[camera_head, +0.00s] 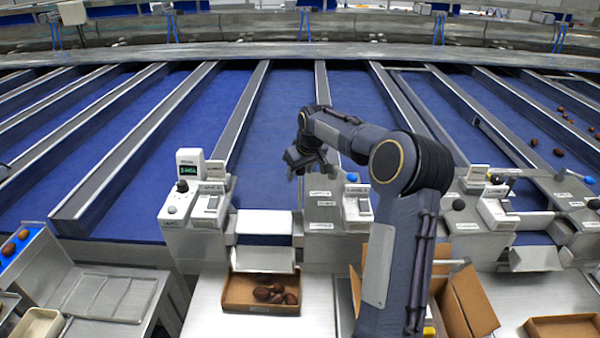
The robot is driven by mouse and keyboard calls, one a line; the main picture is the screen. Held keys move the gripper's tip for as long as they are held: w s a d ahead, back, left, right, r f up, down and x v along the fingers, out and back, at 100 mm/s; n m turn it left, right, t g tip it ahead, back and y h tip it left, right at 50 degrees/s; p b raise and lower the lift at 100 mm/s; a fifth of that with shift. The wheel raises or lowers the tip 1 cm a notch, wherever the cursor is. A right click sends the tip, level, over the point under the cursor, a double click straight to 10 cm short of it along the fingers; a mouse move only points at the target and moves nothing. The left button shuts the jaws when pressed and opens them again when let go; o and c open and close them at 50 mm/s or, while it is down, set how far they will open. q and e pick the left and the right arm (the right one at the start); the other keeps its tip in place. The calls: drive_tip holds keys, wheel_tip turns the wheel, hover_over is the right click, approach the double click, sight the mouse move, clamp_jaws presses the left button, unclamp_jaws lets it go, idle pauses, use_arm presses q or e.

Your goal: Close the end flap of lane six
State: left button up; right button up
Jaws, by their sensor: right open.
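Blue sorting lanes run away from me between grey rails. I cannot read which one is lane six. The middle lane (275,120) ends in a pale flap plate (264,222), with a metal chute plate (266,260) below it. Another metal end plate (535,258) shows at the lane to the right. My right gripper (310,168) is open and empty. It appears over the near part of the middle lane, beyond the flap and to its right, apart from it. My right arm hides part of the lane ends to the right. My left gripper is not in view.
White control boxes with knobs (192,210) stand at the lane ends. A brown carton (235,303) with several dates sits below the middle chute. An open cardboard box (470,302) stands partly behind my right arm. Several dates lie on the far-right lane.

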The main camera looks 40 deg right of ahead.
clamp_jaws()
idle(0.3)
